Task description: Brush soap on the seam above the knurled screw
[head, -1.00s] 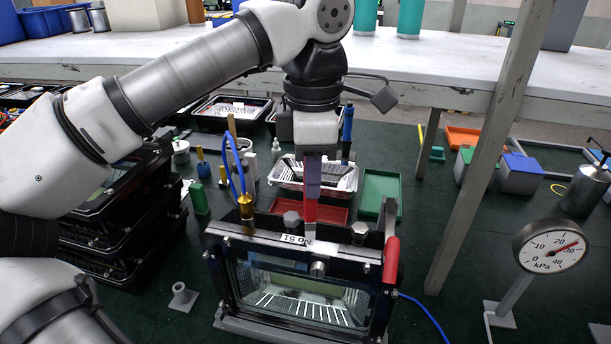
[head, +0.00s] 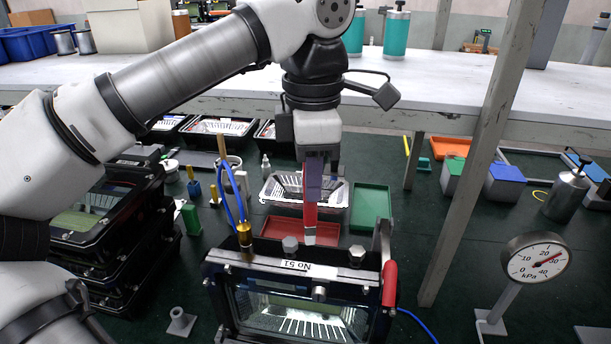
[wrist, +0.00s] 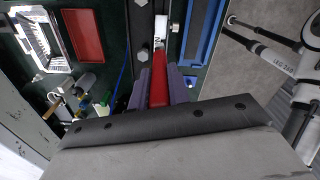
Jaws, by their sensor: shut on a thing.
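My gripper (head: 312,190), with purple fingers, is shut on a red-handled brush (head: 310,214), which points down with a pale tip. The brush also shows in the wrist view (wrist: 158,92). The floodlight housing (head: 215,290) stands below, with a glass front and a white "No 51" label (head: 290,265) on its top bar. A small metal knob (head: 319,293), possibly the knurled screw, is on the front below the label. In the head view the brush tip appears above the label, between two hex bolts; I cannot tell whether it touches anything.
A brass fitting with a blue hose (head: 244,234) rises at the housing's left. A red lever (head: 389,284) is at its right. A pressure gauge (head: 537,258) and a grey post (head: 470,180) stand further right. Red (head: 272,228) and green (head: 371,206) trays lie behind.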

